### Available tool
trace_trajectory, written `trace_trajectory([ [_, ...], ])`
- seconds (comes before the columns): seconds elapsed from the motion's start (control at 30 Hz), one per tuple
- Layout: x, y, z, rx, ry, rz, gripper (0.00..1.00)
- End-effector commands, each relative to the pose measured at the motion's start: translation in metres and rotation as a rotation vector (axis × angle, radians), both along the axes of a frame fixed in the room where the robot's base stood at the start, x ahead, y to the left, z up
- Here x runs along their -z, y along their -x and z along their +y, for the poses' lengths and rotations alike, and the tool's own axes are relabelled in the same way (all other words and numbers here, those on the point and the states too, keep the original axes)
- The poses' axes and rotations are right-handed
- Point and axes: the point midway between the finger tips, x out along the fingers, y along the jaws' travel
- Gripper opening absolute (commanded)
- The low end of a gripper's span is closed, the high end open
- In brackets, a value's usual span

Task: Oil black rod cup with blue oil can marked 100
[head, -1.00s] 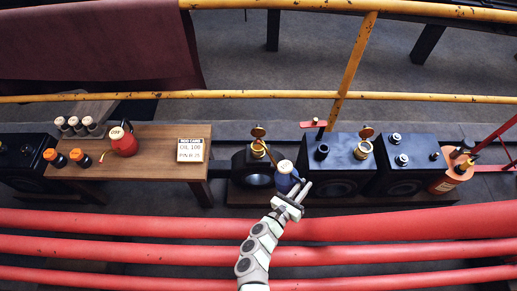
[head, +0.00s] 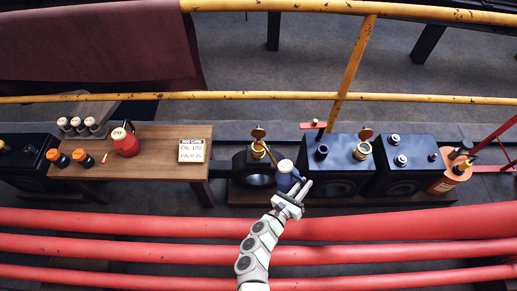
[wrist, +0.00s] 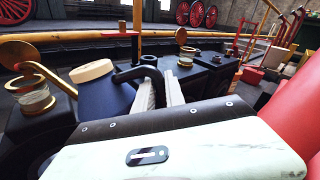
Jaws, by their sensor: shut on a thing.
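My gripper (head: 302,187) is shut on the black handle (wrist: 150,74) of the blue oil can (head: 286,181). The can has a cream lid, and its body (wrist: 100,100) also shows in the wrist view. No 100 mark can be read on it. Its copper spout (head: 268,152) points up and left toward a brass cup (head: 258,150) with an open lid on the left black block. In the wrist view the spout end is close to the same cup (wrist: 36,98); I cannot tell if they touch. A second open brass cup (head: 362,151) stands on the middle black block.
A wooden table (head: 160,170) at left holds a red can (head: 125,143), orange-capped bottles and a sign (head: 192,151) reading OIL 100 on one line. Red pipes (head: 130,222) run along the front. A yellow rail (head: 100,97) runs behind. An orange container (head: 455,177) stands at right.

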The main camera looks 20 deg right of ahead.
Motion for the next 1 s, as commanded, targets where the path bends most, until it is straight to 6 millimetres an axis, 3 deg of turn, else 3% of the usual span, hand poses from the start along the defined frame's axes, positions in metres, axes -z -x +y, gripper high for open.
trace_trajectory([
  [1.0,-0.018,-0.001,0.0,-0.001,0.021,0.059,0.0],
])
